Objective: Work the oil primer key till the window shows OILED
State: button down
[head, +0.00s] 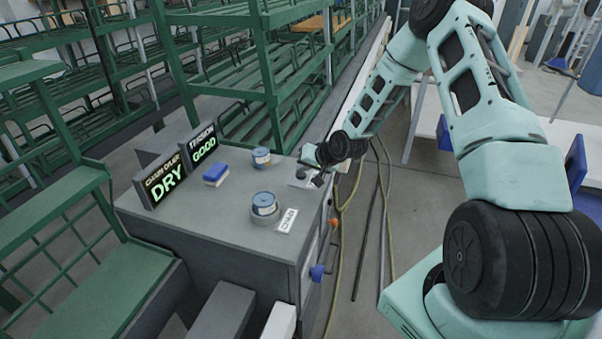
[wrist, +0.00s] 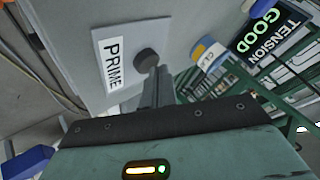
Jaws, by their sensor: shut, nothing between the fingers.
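The oiler window (head: 167,183) on the left of the grey cabinet top reads DRY in green, under a small heading that looks like CHAIN OILER. The primer key is a round black button (wrist: 147,61) beside a white PRIME label (wrist: 111,60) in the wrist view. In the head view the key (head: 301,173) is small, near the cabinet's far right edge. My gripper (wrist: 156,72) is shut and empty, its fingertips right at the key's edge; I cannot tell whether they touch it. In the head view my gripper (head: 317,179) partly covers that corner.
A second window (head: 203,148) reads TENSION GOOD. Green racks (head: 270,95) stand behind; hoses hang at the right.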

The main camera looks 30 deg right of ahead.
aim_at(304, 175)
dwell(0.4)
jog(key=shift+r+p, duration=0.65)
jog(key=shift+r, duration=0.25)
jog(key=shift+r+p, duration=1.85)
jog(key=shift+r, duration=0.7)
